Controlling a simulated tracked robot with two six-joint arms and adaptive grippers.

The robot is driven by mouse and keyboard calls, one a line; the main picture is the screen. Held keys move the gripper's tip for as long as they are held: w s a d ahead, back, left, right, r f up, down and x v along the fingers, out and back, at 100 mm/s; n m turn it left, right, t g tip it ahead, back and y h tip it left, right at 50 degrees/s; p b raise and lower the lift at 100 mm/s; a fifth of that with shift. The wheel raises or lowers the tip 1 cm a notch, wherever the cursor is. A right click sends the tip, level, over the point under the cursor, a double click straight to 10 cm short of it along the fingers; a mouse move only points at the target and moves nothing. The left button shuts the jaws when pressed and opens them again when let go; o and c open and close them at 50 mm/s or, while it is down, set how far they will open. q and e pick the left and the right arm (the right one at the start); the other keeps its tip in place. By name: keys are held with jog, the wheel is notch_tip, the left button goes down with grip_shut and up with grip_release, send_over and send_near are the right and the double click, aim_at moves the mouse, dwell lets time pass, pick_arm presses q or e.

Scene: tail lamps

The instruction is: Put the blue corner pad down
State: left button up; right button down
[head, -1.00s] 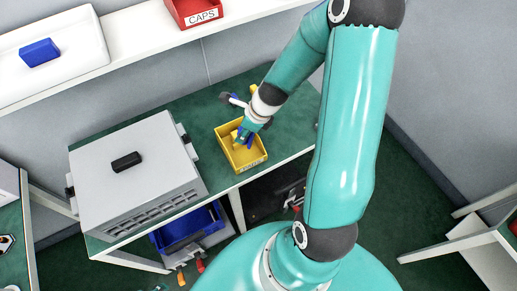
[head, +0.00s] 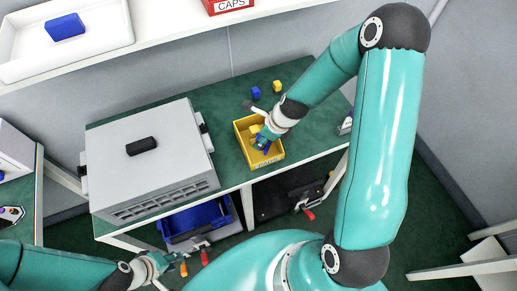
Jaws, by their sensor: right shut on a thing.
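My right gripper (head: 261,145) reaches down into a yellow bin (head: 280,155) on the green bench. It is shut on a small blue piece (head: 264,149), which I take to be the blue corner pad. The fingers partly hide it, and I cannot tell whether it touches the bin floor. A yellow piece (head: 256,129) lies in the bin beside the fingers. Another small blue piece (head: 255,92) and a yellow one (head: 277,86) stand on the bench behind the bin. My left gripper (head: 170,262) is low at the left; its fingers are too small to read.
A grey box with a black handle (head: 142,147) stands left of the bin. A blue crate (head: 195,222) sits under the bench. Red and orange handles (head: 205,258) are near my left gripper. A shelf above holds a white tray (head: 110,40) with a blue block and a red CAPS bin (head: 232,4).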

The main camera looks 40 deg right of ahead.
aim_at(261, 152)
notch_tip(261, 152, down, 4)
jog(key=b, duration=0.3)
jog(key=shift+f+b, duration=0.15)
jog(key=shift+b, duration=0.25)
jog(key=c, duration=0.8)
grip_release()
